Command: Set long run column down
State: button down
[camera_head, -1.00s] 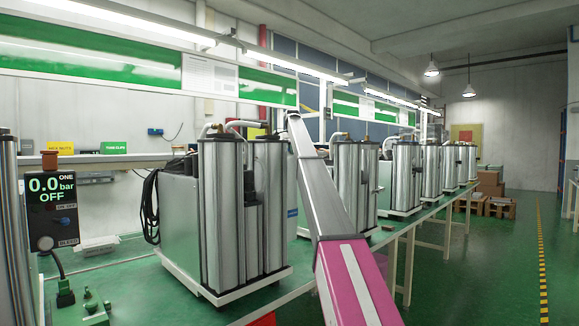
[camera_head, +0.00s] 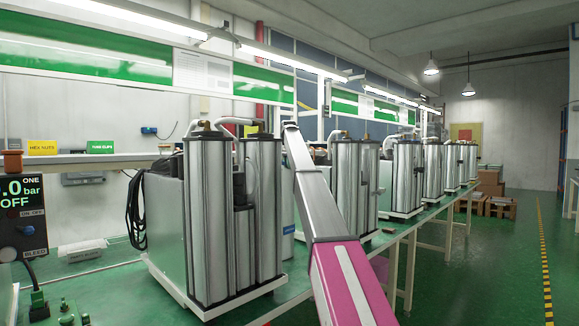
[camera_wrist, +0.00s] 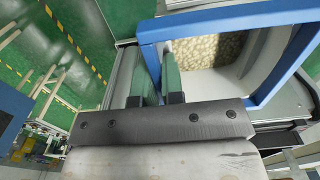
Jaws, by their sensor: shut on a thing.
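In the wrist view my gripper (camera_wrist: 160,80) has two green fingers close together, one on each side of the near-left wall of a blue-rimmed open container (camera_wrist: 205,22). The container has white inner walls and beige beads (camera_wrist: 216,50) at its bottom. I cannot tell whether it is the long run column. In the head view my arm reaches past a bench unit with tall silver columns (camera_head: 212,215); my gripper is hidden there. Several more such units (camera_head: 345,185) stand behind it in a row.
The green bench (camera_head: 268,300) runs along the left side. A gauge box (camera_head: 24,220) reading "OFF" and a green fixture (camera_head: 55,312) stand at its near left. A shelf with yellow and green labels (camera_head: 100,146) is behind. The green floor (camera_head: 480,270) at right is open.

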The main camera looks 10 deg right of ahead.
jog(key=shift+f, duration=0.25)
jog(key=c, duration=1.2)
grip_release()
jog(key=shift+c, duration=0.2)
